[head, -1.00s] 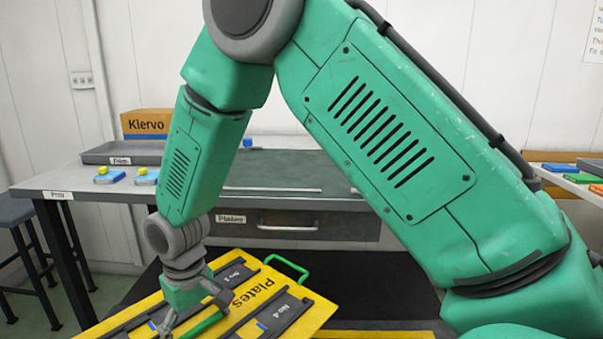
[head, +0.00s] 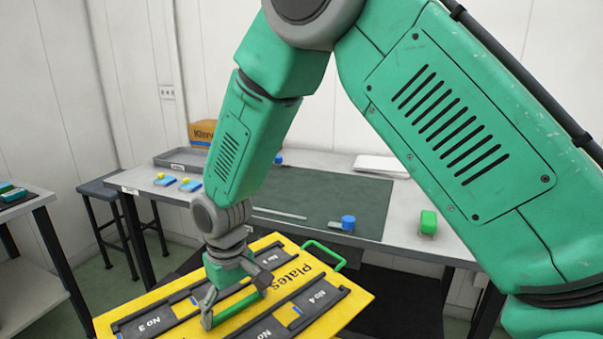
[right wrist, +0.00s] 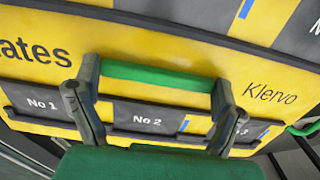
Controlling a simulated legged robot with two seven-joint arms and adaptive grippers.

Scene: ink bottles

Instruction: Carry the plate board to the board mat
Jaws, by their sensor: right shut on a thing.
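The plate board (head: 345,292) is a yellow board with dark slots marked by number, several blue marks and the word Plates. It is in front of the grey workbench, low in the head view. My right gripper (head: 235,300) is shut on the board's green handle. In the right wrist view the green handle (right wrist: 160,77) spans between the two fingers, with the yellow board (right wrist: 130,50) below. A second green handle (head: 327,252) sticks out at the board's far edge. My left gripper is not in view.
The workbench (head: 400,215) behind holds a dark green mat (head: 335,195), a grey tray (head: 180,160), a Klervo box (head: 202,132), a blue-capped item (head: 348,222) and a green block (head: 428,222). A stool (head: 100,190) and a side table (head: 25,205) stand at left.

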